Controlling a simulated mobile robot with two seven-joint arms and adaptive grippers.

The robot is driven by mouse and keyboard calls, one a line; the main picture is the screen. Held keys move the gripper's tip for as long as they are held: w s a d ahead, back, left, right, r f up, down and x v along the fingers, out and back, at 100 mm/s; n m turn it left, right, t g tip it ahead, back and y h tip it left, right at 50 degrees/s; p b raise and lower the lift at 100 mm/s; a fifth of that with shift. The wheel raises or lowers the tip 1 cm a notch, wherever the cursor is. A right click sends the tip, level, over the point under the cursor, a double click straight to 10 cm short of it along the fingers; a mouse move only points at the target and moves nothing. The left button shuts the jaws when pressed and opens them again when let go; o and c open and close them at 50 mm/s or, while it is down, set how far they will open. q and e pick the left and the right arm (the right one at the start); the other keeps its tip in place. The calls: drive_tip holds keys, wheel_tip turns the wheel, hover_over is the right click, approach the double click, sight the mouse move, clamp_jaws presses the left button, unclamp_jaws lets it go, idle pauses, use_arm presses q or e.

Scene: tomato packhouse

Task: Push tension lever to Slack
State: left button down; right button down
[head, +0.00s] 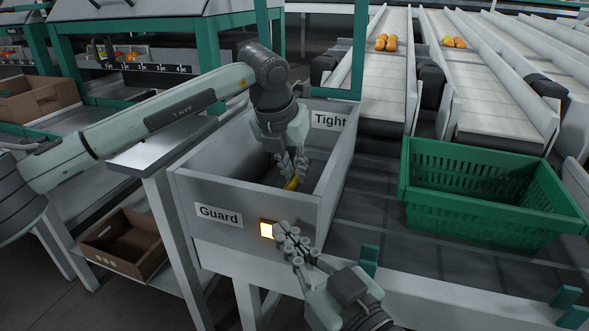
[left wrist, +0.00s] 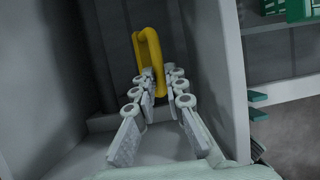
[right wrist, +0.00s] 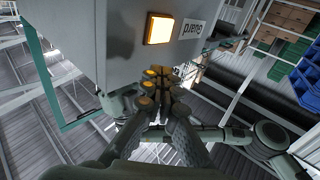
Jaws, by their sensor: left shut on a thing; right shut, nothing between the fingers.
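A yellow looped handle (head: 291,184) stands inside a grey open-topped box (head: 220,243). The left wrist view shows its loop (left wrist: 148,45) rising past my fingertips. My left gripper (left wrist: 161,80) reaches down into the box and is shut on the yellow handle, hiding its lower part. A "Tight" label (head: 330,121) is at the box's far right. A "Guard" label (head: 218,216) is on its front. My right gripper (head: 284,235) is shut and empty just outside the front wall, close to a lit amber square button (head: 266,230). No Slack label is readable.
A green slotted crate (head: 480,215) stands right of the box on a dark roller surface. Conveyor lanes (head: 390,75) with tomatoes run behind. A cardboard box (head: 125,245) is on a low shelf at the left. A green post (head: 358,55) rises behind the box.

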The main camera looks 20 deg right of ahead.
use_arm(q)
drive_tip(key=shift+w+a, duration=0.1)
drive_tip(key=shift+a, duration=0.05)
